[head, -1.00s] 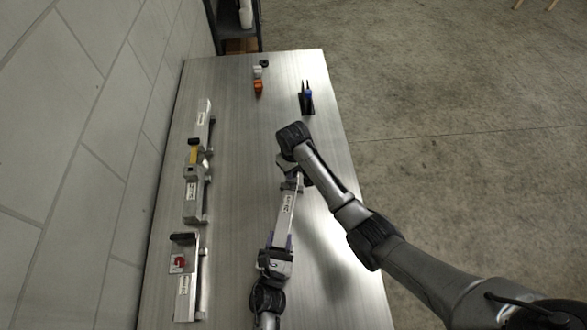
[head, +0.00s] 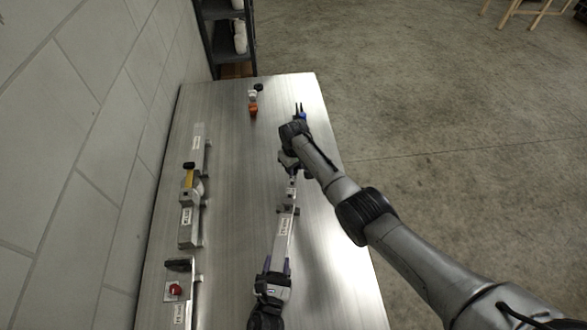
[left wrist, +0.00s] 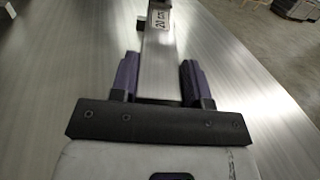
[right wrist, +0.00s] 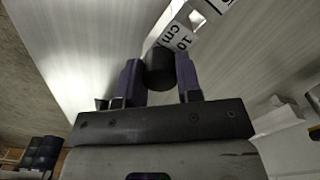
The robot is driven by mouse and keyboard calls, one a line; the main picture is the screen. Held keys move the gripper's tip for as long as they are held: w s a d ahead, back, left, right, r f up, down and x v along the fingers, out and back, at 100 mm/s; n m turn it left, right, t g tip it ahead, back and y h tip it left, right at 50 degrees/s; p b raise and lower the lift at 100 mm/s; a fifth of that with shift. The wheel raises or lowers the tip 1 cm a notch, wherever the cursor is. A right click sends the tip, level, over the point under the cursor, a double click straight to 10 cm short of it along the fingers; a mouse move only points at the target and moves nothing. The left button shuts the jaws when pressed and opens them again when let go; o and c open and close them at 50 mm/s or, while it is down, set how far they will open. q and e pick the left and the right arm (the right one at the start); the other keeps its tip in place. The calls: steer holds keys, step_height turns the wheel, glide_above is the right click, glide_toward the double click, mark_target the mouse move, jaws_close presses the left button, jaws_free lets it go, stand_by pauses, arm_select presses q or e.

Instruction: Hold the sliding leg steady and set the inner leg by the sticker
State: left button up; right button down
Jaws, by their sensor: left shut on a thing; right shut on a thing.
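The silver sliding leg (head: 283,236) lies lengthwise on the table, its sticker facing up. A "20 cm" sticker (left wrist: 160,19) shows on it in the left wrist view. My left gripper (head: 277,266) is shut around its near part, a purple finger on each side. The inner leg (head: 291,190) sticks out of the far end, past a collar (head: 288,210). My right gripper (right wrist: 160,75) is shut on the black round end (right wrist: 160,68) of the inner leg. A "10 cm" sticker (right wrist: 181,38) shows on the inner leg, with part of another marking beyond it.
At the left by the wall are a bracketed bar with a yellow part (head: 188,178) and a unit with a red knob (head: 174,289). Small orange, white and black items (head: 253,110) and a pen holder (head: 300,114) stand at the far end. The table between is clear.

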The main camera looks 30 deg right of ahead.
steer(key=c, duration=1.1)
jaws_free()
steer(key=shift+o, duration=0.2)
step_height(320, 180, up, 12)
arm_select(q)
steer(key=o, duration=1.1)
steer(key=shift+o, duration=0.2)
steer(key=shift+s, duration=0.1)
